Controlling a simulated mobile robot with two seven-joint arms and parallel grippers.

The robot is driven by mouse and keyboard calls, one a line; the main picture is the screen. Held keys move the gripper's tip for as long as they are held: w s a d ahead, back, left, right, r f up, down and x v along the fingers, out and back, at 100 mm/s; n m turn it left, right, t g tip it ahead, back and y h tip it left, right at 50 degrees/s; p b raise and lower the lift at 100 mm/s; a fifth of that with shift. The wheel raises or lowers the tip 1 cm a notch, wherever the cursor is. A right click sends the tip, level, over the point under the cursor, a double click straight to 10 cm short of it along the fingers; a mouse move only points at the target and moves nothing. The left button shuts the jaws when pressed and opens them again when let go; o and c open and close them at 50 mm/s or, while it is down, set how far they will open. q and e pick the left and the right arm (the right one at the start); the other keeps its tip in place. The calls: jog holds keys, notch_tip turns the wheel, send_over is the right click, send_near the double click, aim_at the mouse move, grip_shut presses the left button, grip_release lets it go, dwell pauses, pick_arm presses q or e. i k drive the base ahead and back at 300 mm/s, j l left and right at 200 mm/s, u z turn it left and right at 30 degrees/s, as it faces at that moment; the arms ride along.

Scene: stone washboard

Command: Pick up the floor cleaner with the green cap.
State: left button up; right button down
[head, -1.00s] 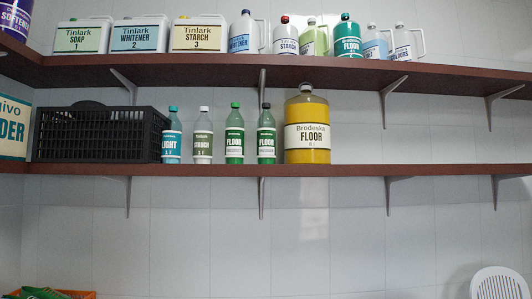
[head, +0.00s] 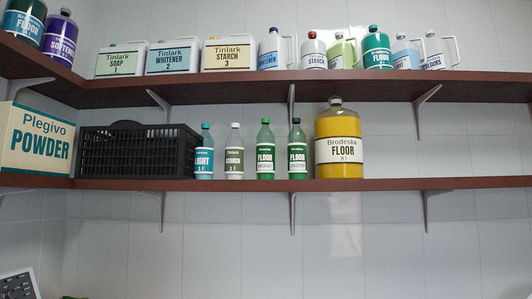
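A small green bottle labelled FLOOR with a green cap (head: 265,150) stands upright on the lower shelf. Close on its right, with a small gap, stands a similar green FLOOR bottle with a dark cap (head: 297,150). A large yellow Brodeska FLOOR jug (head: 338,145) with a greyish cap stands further right on the same shelf. A teal FLOOR jug (head: 377,49) stands on the upper shelf; its small cap is hard to make out. Neither of my grippers is in view.
Left of the green bottles stand a STARCH bottle (head: 234,152), a blue-capped LIGHT bottle (head: 204,154), a black crate (head: 135,152) and a POWDER box (head: 38,140). The upper shelf (head: 330,88) overhangs this row. The lower shelf (head: 450,183) is bare right of the yellow jug.

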aim_at(265, 139)
jog(key=i+l, duration=0.15)
jog(key=i, duration=0.75)
jog(key=i+l+u, duration=0.15)
jog(key=i, duration=0.4)
jog(key=i+l+u, duration=0.15)
jog(key=i, duration=0.4)
